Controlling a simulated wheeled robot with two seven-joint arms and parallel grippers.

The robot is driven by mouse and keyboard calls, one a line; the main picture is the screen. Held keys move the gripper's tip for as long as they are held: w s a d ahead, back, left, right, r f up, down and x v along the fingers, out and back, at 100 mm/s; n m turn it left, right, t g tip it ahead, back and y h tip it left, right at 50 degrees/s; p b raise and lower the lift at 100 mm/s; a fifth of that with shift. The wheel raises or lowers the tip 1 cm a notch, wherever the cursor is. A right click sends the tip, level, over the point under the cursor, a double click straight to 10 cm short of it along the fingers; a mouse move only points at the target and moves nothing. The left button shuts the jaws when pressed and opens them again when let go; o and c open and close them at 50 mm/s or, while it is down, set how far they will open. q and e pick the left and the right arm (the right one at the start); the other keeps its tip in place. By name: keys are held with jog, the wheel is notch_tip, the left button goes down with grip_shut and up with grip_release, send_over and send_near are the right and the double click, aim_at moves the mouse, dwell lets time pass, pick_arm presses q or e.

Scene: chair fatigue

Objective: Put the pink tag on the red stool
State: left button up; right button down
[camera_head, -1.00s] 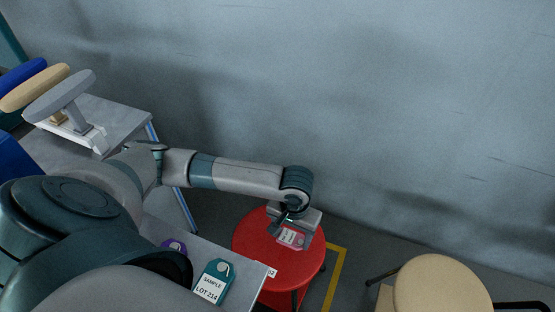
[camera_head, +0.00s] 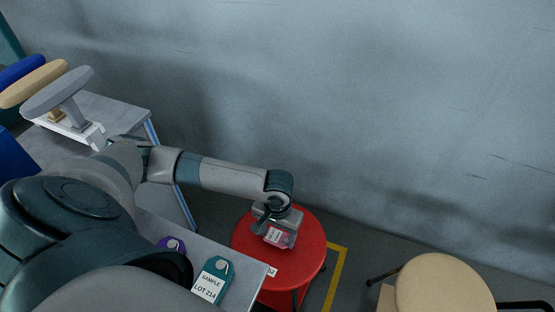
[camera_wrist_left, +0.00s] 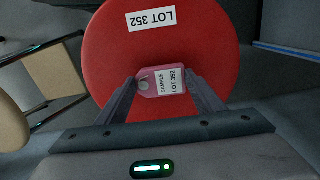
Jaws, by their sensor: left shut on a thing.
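The red stool (camera_head: 308,258) stands on the floor at the lower middle of the head view. Its round seat (camera_wrist_left: 205,40) fills the middle of the left wrist view and carries a white label reading LOT 352. The pink tag (camera_head: 275,237) has a white label reading SAMPLE LOT 352. My left gripper (camera_head: 276,236) is shut on the pink tag, which also shows between its fingers in the left wrist view (camera_wrist_left: 147,87). The tag is over the seat; whether it touches it I cannot tell. My right gripper is not in view.
A grey table (camera_head: 248,268) at the left holds a teal tag (camera_head: 212,279) and a purple tag (camera_head: 172,244). A beige stool (camera_head: 440,285) stands at the lower right. Small padded stands (camera_head: 60,90) are at the upper left. A wall rises behind.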

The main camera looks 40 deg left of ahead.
aim_at(278, 238)
pick_arm(q)
jog(key=shift+f, duration=0.7)
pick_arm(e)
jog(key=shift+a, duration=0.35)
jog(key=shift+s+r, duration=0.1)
pick_arm(q)
jog(key=o, duration=1)
jog(key=shift+f, duration=0.1)
jog(key=shift+r, duration=0.55)
notch_tip(278, 238, up, 11)
jog(key=shift+r+p, duration=0.1)
jog(key=shift+p, duration=1.05)
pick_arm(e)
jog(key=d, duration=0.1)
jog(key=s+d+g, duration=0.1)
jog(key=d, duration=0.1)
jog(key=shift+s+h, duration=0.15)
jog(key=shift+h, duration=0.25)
